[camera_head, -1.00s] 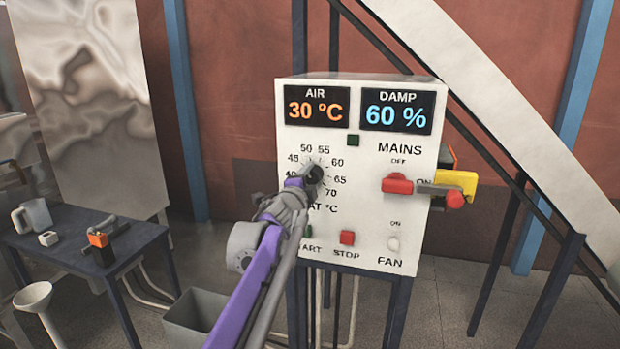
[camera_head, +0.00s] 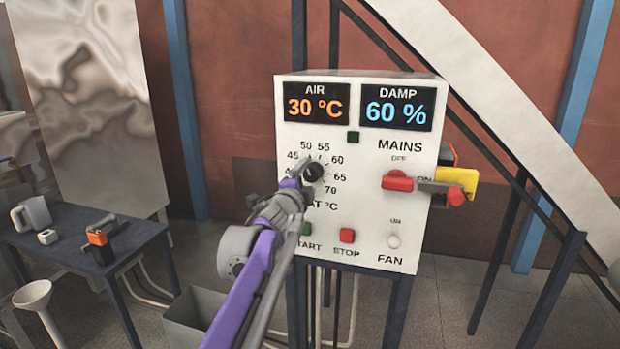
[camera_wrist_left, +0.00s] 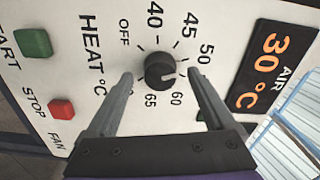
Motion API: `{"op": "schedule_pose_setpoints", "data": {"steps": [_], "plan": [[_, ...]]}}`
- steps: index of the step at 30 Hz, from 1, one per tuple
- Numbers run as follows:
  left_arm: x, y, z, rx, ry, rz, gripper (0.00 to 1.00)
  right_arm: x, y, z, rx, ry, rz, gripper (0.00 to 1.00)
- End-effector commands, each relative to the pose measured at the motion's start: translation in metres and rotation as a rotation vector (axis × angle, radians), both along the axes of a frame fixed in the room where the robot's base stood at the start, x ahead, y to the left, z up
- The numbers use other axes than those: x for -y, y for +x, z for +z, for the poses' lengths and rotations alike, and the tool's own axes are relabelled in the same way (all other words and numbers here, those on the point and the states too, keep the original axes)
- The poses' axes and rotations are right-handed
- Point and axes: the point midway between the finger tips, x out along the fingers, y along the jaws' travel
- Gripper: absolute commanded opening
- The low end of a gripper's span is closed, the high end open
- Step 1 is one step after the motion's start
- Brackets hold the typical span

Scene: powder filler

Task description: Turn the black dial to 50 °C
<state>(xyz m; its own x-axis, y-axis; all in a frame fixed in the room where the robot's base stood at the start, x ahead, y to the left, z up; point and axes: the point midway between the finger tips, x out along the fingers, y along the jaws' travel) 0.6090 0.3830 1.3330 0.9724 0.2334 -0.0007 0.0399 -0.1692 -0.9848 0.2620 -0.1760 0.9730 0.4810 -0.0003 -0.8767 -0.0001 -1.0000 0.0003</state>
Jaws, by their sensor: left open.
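The black dial (camera_head: 313,173) is on the white control panel (camera_head: 350,240), ringed by temperature numbers. It also shows in the left wrist view (camera_wrist_left: 160,70), with a pale mark on its lower right side, towards the part of the scale between 50 and 60; the exact reading is unclear. My left gripper (camera_head: 294,186) is just left of and below the dial in the head view. In the left wrist view my left gripper (camera_wrist_left: 161,77) is open, one finger on each side of the dial with gaps between. The right finger hides the 55 mark. My right gripper is not in view.
The AIR display (camera_head: 317,106) reads 30 °C and the DAMP display (camera_head: 396,108) reads 60 %. A red mains handle (camera_head: 398,182), green start button (camera_head: 307,228) and red stop button (camera_head: 347,236) share the panel. A dark table (camera_head: 75,245) with small objects stands left.

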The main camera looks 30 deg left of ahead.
Motion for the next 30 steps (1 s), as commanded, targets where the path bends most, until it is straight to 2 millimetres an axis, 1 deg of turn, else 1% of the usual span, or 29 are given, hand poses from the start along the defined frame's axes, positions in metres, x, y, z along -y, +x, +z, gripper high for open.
{"op": "schedule_pose_setpoints", "data": {"steps": [1, 6, 9, 12, 18, 30], "plan": [[0.002, -0.011, -0.004, -0.002, 0.000, 0.001, 0.88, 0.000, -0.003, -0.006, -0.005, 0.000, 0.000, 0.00], [0.010, -0.044, -0.004, -0.003, 0.001, 0.001, 0.88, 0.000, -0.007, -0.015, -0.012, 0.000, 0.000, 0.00], [0.014, -0.059, -0.003, -0.002, 0.000, 0.001, 0.88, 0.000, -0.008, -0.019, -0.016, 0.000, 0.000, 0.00], [0.017, -0.071, -0.002, -0.001, 0.000, 0.001, 0.88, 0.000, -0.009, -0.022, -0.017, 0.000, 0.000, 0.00], [0.019, -0.081, -0.001, 0.000, 0.001, 0.000, 0.88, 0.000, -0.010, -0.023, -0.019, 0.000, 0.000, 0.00], [0.019, -0.081, -0.001, 0.000, 0.000, 0.000, 0.88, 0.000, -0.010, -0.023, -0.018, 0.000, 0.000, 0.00]]}}
